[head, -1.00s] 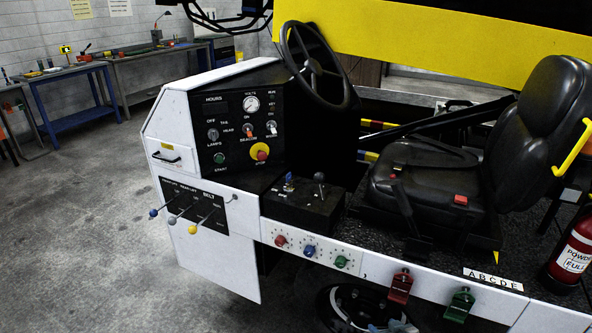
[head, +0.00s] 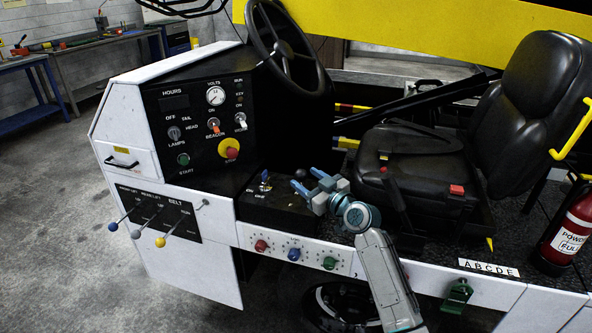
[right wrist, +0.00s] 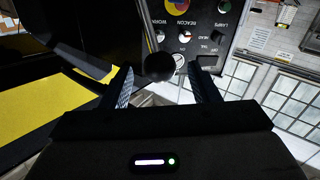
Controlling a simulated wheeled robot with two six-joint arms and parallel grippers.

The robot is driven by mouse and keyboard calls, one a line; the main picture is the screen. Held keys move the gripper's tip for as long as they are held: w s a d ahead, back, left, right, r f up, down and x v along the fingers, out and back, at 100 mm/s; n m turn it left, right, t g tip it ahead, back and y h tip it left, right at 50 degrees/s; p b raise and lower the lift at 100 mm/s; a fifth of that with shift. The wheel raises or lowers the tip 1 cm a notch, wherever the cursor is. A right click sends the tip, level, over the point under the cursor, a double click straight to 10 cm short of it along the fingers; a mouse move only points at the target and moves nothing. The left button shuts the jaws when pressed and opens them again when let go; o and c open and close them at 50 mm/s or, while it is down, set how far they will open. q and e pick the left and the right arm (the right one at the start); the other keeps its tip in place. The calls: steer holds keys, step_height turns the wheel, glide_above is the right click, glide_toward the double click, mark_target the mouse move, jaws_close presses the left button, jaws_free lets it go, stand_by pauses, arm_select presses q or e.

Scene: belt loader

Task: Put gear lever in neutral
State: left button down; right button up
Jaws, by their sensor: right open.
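The gear lever's black round knob (head: 300,173) stands above the black console box (head: 280,212) between the dash and the seat. My right gripper (head: 304,179) reaches in from the lower right, with its blue fingers open at the knob. In the right wrist view the knob (right wrist: 160,67) sits between the two open fingers (right wrist: 162,84), with gaps on both sides. The lever's shaft is mostly hidden by the fingers. I cannot read the gear marks on the box. My left gripper is not in view.
A small blue-topped switch (head: 264,180) stands left of the lever. The steering wheel (head: 280,42) is above and behind, and the black seat (head: 440,150) is to the right. Red, blue and green knobs line the white front panel (head: 345,262) below.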

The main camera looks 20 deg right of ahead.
mark_target(297, 173)
steer(key=x, duration=0.4)
steer(key=shift+w+p, duration=0.15)
steer(key=shift+p, duration=0.2)
steer(key=shift+w+a+f, duration=0.1)
steer(key=shift+w+a, duration=0.1)
steer(key=shift+w, duration=0.2)
